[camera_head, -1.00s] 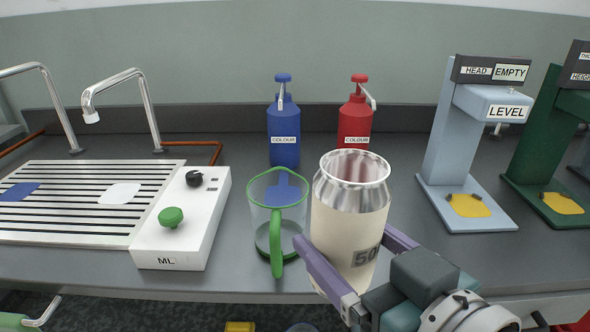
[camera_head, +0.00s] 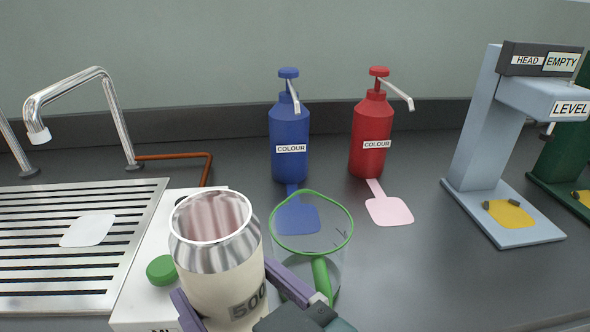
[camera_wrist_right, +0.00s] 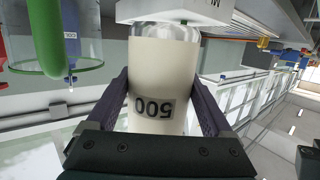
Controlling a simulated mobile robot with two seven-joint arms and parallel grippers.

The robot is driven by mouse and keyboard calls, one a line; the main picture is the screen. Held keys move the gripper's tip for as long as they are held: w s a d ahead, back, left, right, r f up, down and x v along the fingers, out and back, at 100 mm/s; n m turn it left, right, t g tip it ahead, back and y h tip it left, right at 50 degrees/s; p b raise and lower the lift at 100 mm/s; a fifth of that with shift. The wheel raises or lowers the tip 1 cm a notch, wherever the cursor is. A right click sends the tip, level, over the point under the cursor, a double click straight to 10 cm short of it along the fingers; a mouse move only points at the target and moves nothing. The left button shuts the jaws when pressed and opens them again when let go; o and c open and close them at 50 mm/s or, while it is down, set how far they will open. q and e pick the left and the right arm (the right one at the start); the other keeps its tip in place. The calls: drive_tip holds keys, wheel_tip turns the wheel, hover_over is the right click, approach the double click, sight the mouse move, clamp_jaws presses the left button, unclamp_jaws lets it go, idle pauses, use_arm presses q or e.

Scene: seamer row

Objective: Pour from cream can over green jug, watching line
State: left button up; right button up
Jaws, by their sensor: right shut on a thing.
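The cream can (camera_head: 222,270), with a bare metal neck, an open top and a 500 label, is upright in the head view at lower left of centre. My right gripper (camera_head: 232,300) is shut around its lower body; the wrist view also shows the can (camera_wrist_right: 160,80) between the purple fingers (camera_wrist_right: 160,108). The clear jug with green rim and handle (camera_head: 275,249) stands on the counter just right of the can, apart from it. The jug also shows at upper left in the wrist view (camera_wrist_right: 87,66). No line on the jug is readable. My left gripper is not in view.
A white ML box (camera_head: 140,293) with a green knob is left of the can, beside a slatted drainer (camera_head: 40,262) and taps. Blue (camera_head: 290,140) and red (camera_head: 370,140) COLOUR pump bottles stand behind. A pale blue LEVEL stand (camera_head: 478,130) is right.

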sight(261, 271)
drive_tip(key=shift+d, duration=0.1)
drive_tip(key=shift+f, duration=0.15)
drive_tip(key=shift+d+f+m+b, duration=0.1)
drive_tip(key=shift+f+m+b, duration=0.25)
drive_tip(key=shift+m+b, duration=0.3)
drive_tip(key=shift+w+d+r+m+g+y+p, duration=0.1)
drive_tip(key=shift+w+r+m+g+y+p, duration=0.1)
drive_tip(key=shift+r+m+g+y+p, duration=0.45)
drive_tip(key=shift+w+d+r+m, duration=0.1)
drive_tip(key=shift+d+r+m, duration=0.05)
drive_tip(key=shift+r+m, duration=0.5)
drive_tip(key=shift+w+d+r+m+g, duration=0.25)
drive_tip(key=shift+r+m+g, duration=0.25)
drive_tip(key=shift+m, duration=0.25)
drive_tip(key=shift+a+f+m+y+b, duration=0.15)
drive_tip(key=shift+m+y+b, duration=0.1)
drive_tip(key=shift+m+b, duration=0.4)
drive_tip(key=shift+s+m+g, duration=0.15)
drive_tip(key=shift+m+g, duration=0.1)
drive_tip(key=shift+m, duration=0.1)
